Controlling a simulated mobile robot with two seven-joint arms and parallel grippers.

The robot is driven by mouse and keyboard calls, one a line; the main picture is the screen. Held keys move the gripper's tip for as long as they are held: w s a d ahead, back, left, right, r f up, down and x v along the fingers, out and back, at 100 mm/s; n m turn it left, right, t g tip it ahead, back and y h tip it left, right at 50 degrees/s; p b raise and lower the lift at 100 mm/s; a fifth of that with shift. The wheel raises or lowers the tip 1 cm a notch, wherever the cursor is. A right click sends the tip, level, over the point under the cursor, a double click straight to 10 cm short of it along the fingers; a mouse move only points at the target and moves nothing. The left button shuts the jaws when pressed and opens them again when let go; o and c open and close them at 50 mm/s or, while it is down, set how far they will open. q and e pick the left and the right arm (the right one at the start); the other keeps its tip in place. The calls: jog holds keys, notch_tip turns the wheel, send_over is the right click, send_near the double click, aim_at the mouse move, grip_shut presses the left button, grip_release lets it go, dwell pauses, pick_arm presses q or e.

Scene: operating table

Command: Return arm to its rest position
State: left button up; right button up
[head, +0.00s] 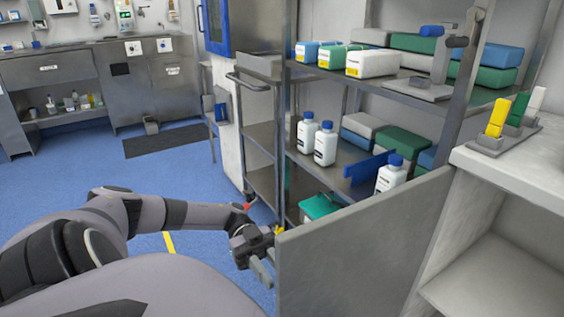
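My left arm (110,215) comes in from the left and is bent, with its forearm reaching right across the blue floor. My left gripper (264,268) is low in the middle of the head view, in front of the shelf unit and just left of a grey panel (350,240). Its fingers point down and right. They are small and partly dark, so I cannot tell whether they are open or shut, and I see no object clearly held. My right arm and gripper are not in view.
A metal shelf unit (270,140) holds white bottles (325,146) with blue caps and several boxes (371,63). A white cabinet (510,165) stands at the right, with a yellow holder piece (498,118) on top. The blue floor (60,180) at the left is mostly clear.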

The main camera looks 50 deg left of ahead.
pick_arm(q)
jog(key=shift+a, duration=0.5)
